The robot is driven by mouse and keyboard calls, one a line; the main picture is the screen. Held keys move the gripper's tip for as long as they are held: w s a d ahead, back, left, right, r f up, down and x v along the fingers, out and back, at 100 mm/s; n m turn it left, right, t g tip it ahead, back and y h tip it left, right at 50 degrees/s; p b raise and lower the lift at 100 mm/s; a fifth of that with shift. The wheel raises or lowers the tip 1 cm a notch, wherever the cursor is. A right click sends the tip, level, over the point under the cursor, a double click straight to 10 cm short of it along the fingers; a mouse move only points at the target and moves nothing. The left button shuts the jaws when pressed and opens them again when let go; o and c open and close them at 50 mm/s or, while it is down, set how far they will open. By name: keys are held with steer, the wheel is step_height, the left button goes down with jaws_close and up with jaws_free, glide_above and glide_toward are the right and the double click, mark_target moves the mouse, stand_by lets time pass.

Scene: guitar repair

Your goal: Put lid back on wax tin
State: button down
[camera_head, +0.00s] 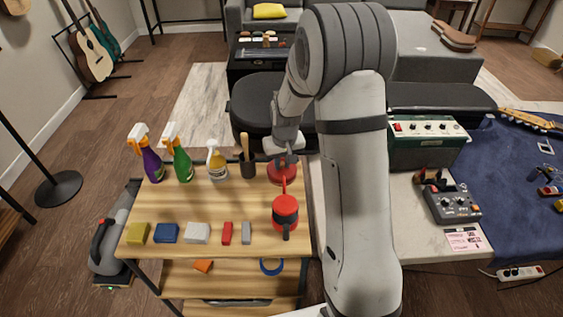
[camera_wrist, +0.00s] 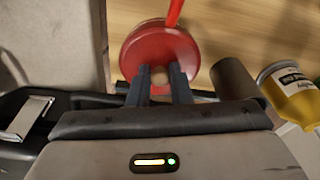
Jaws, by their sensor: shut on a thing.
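A round red lid (camera_wrist: 150,48) with a small pale knob shows in the wrist view. My gripper (camera_wrist: 159,76) is shut on the knob, one dark finger on each side of it. In the head view, my gripper (camera_head: 284,155) points down at the back right of the wooden table, over a round red shape (camera_head: 279,174). The tin cannot be told apart from the lid in either view. I cannot tell whether the lid rests on the tin or is held just above it.
A red tool with a dark handle (camera_head: 285,212) lies in front of the gripper. Several small blocks line the front of the wooden table (camera_head: 200,212).

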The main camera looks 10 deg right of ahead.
steer(key=c, duration=0.8)
jaws_free()
steer(key=shift+o, duration=0.2)
steer(key=shift+r, duration=0.15)
steer(key=shift+r+p, duration=2.1)
steer(key=shift+r, duration=1.3)
jaws_close()
